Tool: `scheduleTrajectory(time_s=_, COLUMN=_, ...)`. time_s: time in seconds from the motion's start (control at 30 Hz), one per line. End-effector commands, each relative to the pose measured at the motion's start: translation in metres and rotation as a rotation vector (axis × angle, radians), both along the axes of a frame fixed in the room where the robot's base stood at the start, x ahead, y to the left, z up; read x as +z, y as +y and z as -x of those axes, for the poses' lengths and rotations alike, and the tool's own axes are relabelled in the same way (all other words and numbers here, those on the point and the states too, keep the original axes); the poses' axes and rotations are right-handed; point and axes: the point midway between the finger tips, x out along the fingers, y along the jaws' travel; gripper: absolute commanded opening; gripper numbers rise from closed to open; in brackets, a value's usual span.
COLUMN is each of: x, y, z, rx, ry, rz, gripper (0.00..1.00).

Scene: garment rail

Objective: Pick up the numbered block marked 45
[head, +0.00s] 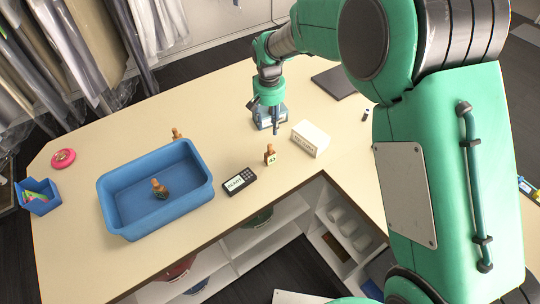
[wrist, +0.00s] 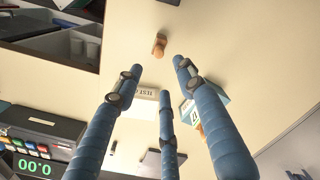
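My gripper (head: 275,130) points down above the counter, at the middle of the head view. In the wrist view its blue fingers (wrist: 158,75) are spread apart with nothing between them. A small block with a wooden knob (head: 270,158) stands just in front of my gripper; its number is too small to read surely. Another knobbed piece (head: 177,133) is behind the blue tray, partly hidden. One more (head: 159,189) is inside the tray. In the wrist view a knobbed piece (wrist: 159,44) lies beyond the fingertips. I cannot make out 45 on any piece.
A blue tray (head: 112,203) is on the left of the counter (head: 95,140). A card reader (head: 239,181) and a white box (head: 310,138) flank the small block. A teal-and-white item (wrist: 204,103) is close to the right finger. Open shelves (head: 262,236) are below the front edge.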

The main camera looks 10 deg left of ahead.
Motion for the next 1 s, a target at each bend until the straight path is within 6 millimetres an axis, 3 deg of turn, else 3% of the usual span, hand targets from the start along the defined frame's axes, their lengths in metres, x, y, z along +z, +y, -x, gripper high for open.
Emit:
scheduleTrajectory(time_s=0.43, x=-0.008, y=-0.001, z=0.0, rx=0.0, ry=0.001, rz=0.0, gripper=0.39)
scheduleTrajectory(time_s=1.0, x=-0.08, y=-0.001, z=0.0, rx=-0.001, ry=0.0, rz=0.0, gripper=0.39)
